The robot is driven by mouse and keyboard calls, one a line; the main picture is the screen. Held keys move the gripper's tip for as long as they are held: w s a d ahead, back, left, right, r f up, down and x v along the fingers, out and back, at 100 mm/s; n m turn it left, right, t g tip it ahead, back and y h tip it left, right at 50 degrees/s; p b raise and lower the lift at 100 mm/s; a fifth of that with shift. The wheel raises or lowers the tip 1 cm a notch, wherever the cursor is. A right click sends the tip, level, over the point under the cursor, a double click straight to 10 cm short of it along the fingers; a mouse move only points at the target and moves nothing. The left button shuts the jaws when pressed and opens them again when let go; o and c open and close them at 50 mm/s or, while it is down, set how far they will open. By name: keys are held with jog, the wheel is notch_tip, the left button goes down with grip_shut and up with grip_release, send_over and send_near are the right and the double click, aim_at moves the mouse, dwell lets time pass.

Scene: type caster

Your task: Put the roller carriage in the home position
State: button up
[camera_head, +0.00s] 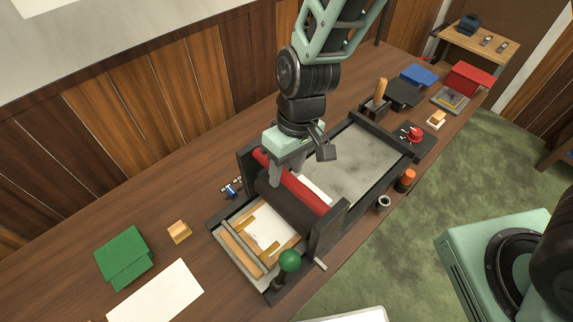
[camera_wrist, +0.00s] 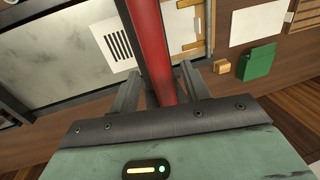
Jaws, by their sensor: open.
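The roller carriage has dark side plates (camera_head: 328,228), a black roller (camera_head: 290,207) and a red bar (camera_head: 308,194). It stands across the near-left part of the press bed, beside the wooden frame holding white paper (camera_head: 268,228). My gripper (camera_head: 276,176) is at the carriage's far-left end, over the red bar. In the wrist view, the open fingers (camera_wrist: 160,88) are on either side of the red bar (camera_wrist: 150,40). Whether they touch it I cannot tell.
A green-knobbed lever (camera_head: 289,262) stands at the press's near end. A red knob (camera_head: 414,134), an orange-capped jar (camera_head: 406,181) and a wooden-handled tool (camera_head: 378,95) surround the far end. Green cards (camera_head: 125,257) and white paper (camera_head: 155,296) lie left. A striped printed sheet (camera_wrist: 118,45) lies beside the bar.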

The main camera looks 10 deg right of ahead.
jog(key=shift+f, duration=0.35)
grip_shut()
jog(key=w+d+b, duration=0.1)
jog(key=w+d, duration=0.7)
jog(key=d, duration=0.3)
jog(key=w+d+b, duration=0.1)
jog(key=w+d, duration=0.7)
jog(key=d, duration=0.4)
jog(key=shift+d+r, duration=0.15)
jog(key=shift+d, duration=0.15)
grip_release()
jog(key=shift+d, duration=0.1)
notch_tip(320, 180, up, 17)
jog(key=w+d+b, duration=0.1)
jog(key=d+b, duration=0.1)
jog(key=b, duration=0.2)
jog(key=shift+w+d, duration=0.3)
jog(key=shift+w, duration=0.1)
